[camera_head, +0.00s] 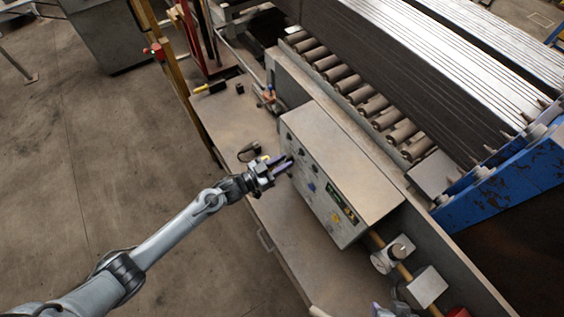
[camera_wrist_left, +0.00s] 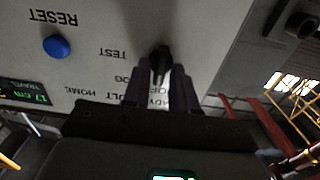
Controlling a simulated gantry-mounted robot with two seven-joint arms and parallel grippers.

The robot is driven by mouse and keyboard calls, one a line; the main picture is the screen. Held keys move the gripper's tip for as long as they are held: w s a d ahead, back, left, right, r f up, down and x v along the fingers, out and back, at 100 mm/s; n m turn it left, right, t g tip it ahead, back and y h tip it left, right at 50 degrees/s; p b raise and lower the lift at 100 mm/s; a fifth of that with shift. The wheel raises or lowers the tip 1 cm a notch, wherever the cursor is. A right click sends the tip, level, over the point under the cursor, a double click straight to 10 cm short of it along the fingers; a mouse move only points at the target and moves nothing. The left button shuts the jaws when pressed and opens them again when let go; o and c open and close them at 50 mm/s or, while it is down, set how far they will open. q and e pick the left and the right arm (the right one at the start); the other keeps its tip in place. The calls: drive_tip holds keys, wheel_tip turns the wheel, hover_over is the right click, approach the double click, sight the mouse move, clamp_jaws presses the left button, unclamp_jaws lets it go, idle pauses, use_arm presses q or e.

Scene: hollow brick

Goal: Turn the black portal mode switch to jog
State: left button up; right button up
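The grey control box (camera_head: 345,165) stands on the bench, with its switch panel facing my left arm. My left gripper (camera_head: 284,164) is at the upper left end of this panel. In the left wrist view the panel shows upside down, and a black switch knob (camera_wrist_left: 161,58) sits between the tips of my left gripper (camera_wrist_left: 161,72). The two fingers are apart, one on each side of the knob; whether they touch it is unclear. The labels TEST, HOME and a partly covered "OG" show near it. The knob's pointing direction is hard to read.
A blue RESET button (camera_wrist_left: 57,47) and a green-lit display (camera_wrist_left: 24,94) are on the same panel. A roller conveyor (camera_head: 360,95) with stacked metal sheets (camera_head: 440,70) lies behind the box. A dark object (camera_head: 249,151) lies on the bench near my gripper. The floor (camera_head: 90,190) at left is clear.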

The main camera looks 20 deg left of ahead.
use_arm(q)
clamp_jaws()
drive_tip(key=shift+s+d+m+b, duration=0.1)
drive_tip(key=shift+m+b, duration=2)
drive_tip(key=shift+m, duration=2.2)
drive_tip(key=shift+o, duration=1.4)
unclamp_jaws()
drive_tip(key=shift+s, duration=0.1)
